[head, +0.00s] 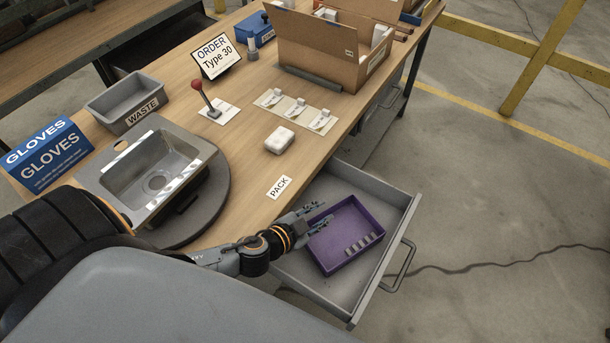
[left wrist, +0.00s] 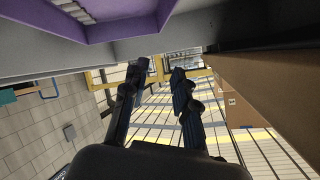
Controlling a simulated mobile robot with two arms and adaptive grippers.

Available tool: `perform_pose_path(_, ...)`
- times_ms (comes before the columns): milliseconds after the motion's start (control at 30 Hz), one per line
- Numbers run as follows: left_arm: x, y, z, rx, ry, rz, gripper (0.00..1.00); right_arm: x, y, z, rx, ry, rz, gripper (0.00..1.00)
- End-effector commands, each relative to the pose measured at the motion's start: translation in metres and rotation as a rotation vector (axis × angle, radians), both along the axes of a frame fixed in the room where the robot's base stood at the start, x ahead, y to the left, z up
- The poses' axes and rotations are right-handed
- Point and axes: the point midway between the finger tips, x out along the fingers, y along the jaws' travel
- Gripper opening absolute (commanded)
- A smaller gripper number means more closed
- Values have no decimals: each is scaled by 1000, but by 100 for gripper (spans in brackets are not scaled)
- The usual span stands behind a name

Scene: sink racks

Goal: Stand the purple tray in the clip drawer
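The purple tray (head: 332,222) sits inside the open grey drawer (head: 397,197), open side up, with a row of several small grey pieces along its lower right part. In the left wrist view the tray (left wrist: 112,28) shows at the top edge, above a grey drawer surface (left wrist: 80,58). My left gripper (head: 318,214) is at the tray's left side, its fingers apart and overlapping the tray's edge in the picture. In the left wrist view nothing is between the fingers (left wrist: 160,70); I cannot tell whether they touch the tray. My right gripper is not in view.
The wooden bench (head: 240,150) holds a sink (head: 158,172), a waste bin (head: 126,100), a red-knobbed lever (head: 205,98), a white block (head: 279,140) and a cardboard box (head: 325,45). The drawer handle (head: 400,268) faces open floor on the right.

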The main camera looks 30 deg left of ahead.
Motion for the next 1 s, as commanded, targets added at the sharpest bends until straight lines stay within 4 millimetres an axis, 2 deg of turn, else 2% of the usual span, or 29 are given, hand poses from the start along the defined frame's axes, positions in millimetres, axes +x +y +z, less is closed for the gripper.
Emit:
perform_pose_path(33, -12, 2, 3, -1, 3, -1, 28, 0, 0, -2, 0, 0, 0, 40)
perform_pose_path(200, -39, 9, 16, 0, 1, 0, 28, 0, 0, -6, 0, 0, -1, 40)
perform_pose_path(400, -57, 13, 25, -1, 1, 1, 28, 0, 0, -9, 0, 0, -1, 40)
perform_pose_path(1000, -62, 15, 29, 1, -2, 1, 28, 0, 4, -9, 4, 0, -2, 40)
